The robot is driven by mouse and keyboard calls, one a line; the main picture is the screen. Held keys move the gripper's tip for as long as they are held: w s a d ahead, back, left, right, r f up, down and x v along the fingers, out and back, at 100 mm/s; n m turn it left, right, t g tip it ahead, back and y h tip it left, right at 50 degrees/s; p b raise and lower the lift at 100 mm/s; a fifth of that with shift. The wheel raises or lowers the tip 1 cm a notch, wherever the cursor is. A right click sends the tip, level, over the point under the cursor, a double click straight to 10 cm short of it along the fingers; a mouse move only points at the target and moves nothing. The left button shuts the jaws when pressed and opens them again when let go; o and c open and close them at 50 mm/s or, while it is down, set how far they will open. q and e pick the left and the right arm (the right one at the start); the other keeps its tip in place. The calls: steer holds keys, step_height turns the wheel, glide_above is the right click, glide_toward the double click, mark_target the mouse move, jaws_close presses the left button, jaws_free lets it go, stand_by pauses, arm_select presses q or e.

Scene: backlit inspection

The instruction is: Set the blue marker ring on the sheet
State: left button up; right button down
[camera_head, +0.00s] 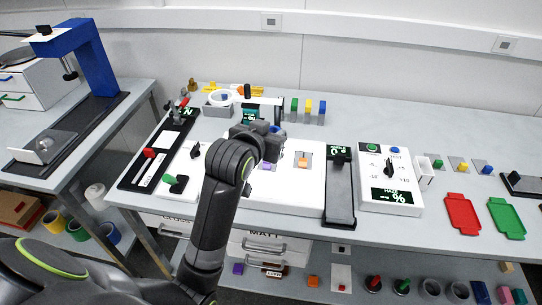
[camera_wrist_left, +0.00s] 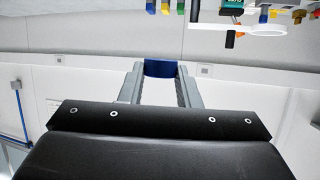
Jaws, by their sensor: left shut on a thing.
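My left gripper (camera_head: 272,132) reaches over the table from the lower left. In the left wrist view its fingers (camera_wrist_left: 160,70) are shut on a dark blue piece, which looks like the blue marker ring (camera_wrist_left: 160,68). A bit of blue shows at the fingertips in the head view (camera_head: 276,129); its ring shape cannot be made out. The ring is held off the table. A white flat panel (camera_head: 288,195) lies just right of and below the gripper, partly hidden by my arm; I cannot tell whether a separate sheet lies on it. My right gripper is not in view.
A black slide device (camera_head: 340,195) and a white haze meter (camera_head: 388,190) stand to the right, then red (camera_head: 462,217) and green (camera_head: 507,218) trays. A white ring lamp (camera_head: 222,97) stands behind.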

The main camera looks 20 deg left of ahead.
arm_select(q)
steer(key=p, duration=0.2)
glide_above(261, 183)
step_height(261, 183, down, 8)
step_height(261, 183, down, 6)
steer(key=shift+s+r, duration=0.15)
steer(key=shift+r, duration=0.05)
step_height(261, 183, down, 4)
steer(key=shift+f+p, duration=0.25)
steer(key=shift+p, duration=0.1)
steer(key=shift+f, duration=0.15)
steer(key=shift+f, duration=0.2)
steer(key=o, duration=0.9)
steer(key=shift+o, duration=0.2)
steer(key=shift+r, duration=0.1)
